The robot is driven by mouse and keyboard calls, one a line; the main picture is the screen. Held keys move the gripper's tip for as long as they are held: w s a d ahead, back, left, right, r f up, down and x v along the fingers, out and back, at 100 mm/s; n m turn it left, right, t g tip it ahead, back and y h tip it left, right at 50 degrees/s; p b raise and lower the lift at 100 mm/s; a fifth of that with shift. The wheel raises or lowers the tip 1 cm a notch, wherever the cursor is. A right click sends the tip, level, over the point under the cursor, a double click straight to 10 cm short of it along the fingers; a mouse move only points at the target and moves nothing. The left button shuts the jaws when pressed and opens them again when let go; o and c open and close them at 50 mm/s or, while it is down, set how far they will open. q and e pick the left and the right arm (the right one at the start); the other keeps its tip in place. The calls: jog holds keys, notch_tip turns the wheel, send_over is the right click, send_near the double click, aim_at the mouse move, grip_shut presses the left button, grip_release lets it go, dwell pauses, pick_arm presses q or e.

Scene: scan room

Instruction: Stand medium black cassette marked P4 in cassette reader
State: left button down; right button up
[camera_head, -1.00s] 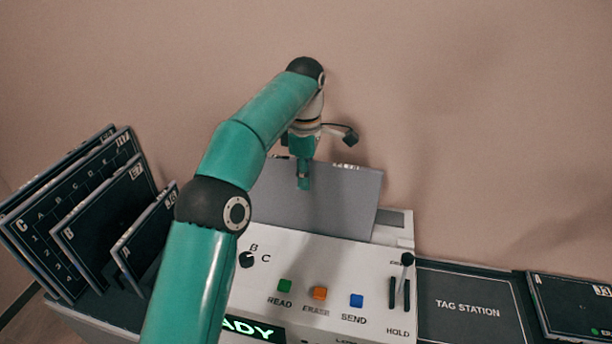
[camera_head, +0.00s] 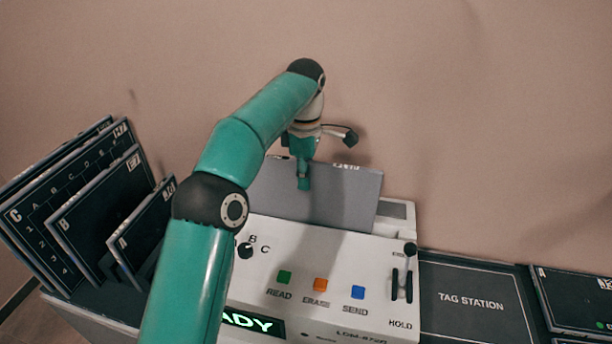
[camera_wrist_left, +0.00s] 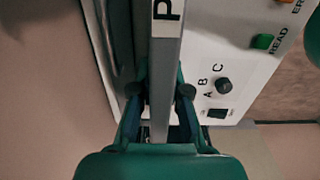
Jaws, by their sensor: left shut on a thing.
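The medium cassette (camera_head: 338,200) stands roughly upright at the back of the white cassette reader (camera_head: 325,262), its plain grey face toward the head camera. Its lower edge is hidden behind the reader's top, so I cannot tell whether it is fully seated. My left gripper (camera_head: 304,184) is shut on its upper edge. In the left wrist view the cassette's grey edge (camera_wrist_left: 164,75) runs between the fingers (camera_wrist_left: 160,95), with a white label showing a "P"; the rest of the mark is cut off. My right gripper is not in view.
Several black cassettes (camera_head: 100,215) lean in a rack on the left. The black tag station (camera_head: 470,300) lies right of the reader, with another dark cassette (camera_head: 575,298) beyond it. A black lever (camera_head: 410,255) stands at the reader's right. The wall is close behind.

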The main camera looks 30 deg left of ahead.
pick_arm(q)
jog(key=shift+f, duration=0.3)
jog(key=c, duration=1.1)
grip_release()
jog(key=shift+f, duration=0.15)
